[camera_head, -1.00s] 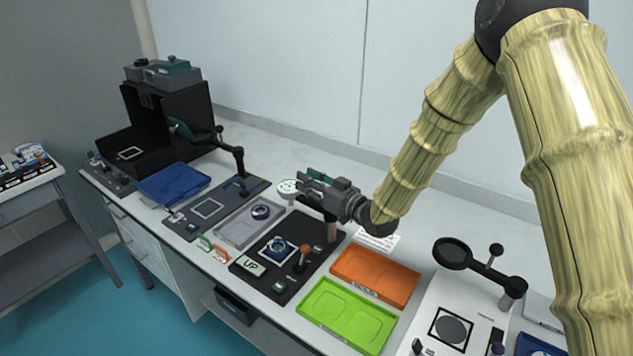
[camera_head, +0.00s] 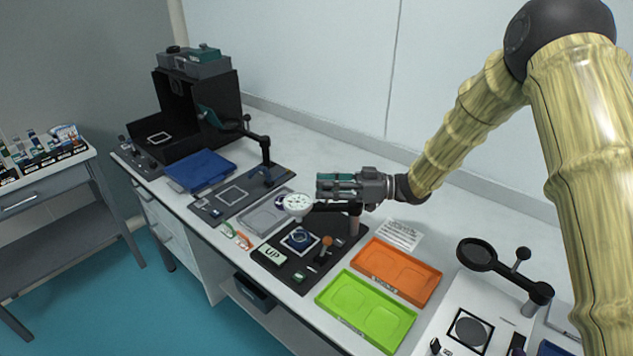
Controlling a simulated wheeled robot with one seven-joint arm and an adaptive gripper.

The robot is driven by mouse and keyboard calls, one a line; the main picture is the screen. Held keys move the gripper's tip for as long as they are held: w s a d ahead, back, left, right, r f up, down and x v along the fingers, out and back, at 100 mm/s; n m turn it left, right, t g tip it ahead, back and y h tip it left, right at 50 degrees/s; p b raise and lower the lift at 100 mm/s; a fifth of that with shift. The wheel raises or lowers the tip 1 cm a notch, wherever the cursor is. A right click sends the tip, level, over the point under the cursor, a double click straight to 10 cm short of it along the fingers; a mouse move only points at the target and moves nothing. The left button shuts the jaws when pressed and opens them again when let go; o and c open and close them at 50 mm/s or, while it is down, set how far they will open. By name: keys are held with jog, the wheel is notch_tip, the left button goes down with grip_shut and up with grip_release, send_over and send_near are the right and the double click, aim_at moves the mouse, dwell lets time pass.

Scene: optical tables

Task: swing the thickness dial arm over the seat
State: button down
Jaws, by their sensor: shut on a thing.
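The thickness dial (camera_head: 297,203) has a round white face and sits at the end of a dark arm (camera_head: 330,208). The arm runs left from a short post (camera_head: 355,222) on a black base plate (camera_head: 335,257). The seat (camera_head: 300,239) is a white-outlined square on that plate, with a blue round piece in it. The dial appears just behind and above the seat in the picture; its exact alignment cannot be told. My gripper (camera_head: 335,188) is shut at the dial arm, near the post side of the dial. Its fingers hide part of the contact.
An orange-knobbed lever (camera_head: 326,244) and a green "UP" label (camera_head: 272,255) are on the plate. An orange tray (camera_head: 397,270) and a green tray (camera_head: 366,308) lie to the right. A grey tray (camera_head: 262,217) is at left. A magnifier-like arm (camera_head: 478,254) stands at far right.

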jog(key=shift+s+d+n+g+h, duration=0.15)
jog(key=shift+s+n+g, duration=0.35)
jog(key=shift+g, duration=0.4)
jog(key=shift+s+n+g+h, duration=0.15)
jog(key=shift+s+n+g, duration=0.1)
jog(key=shift+n+g, duration=0.55)
jog(key=shift+g, duration=0.3)
jog(key=c, duration=1.2)
grip_release()
jog(key=shift+s, duration=0.1)
jog(key=v, duration=1.2)
jog(key=shift+d, duration=0.1)
jog(key=shift+r, duration=0.15)
jog(key=shift+r+p, duration=1.3)
jog(key=shift+r, duration=1.1)
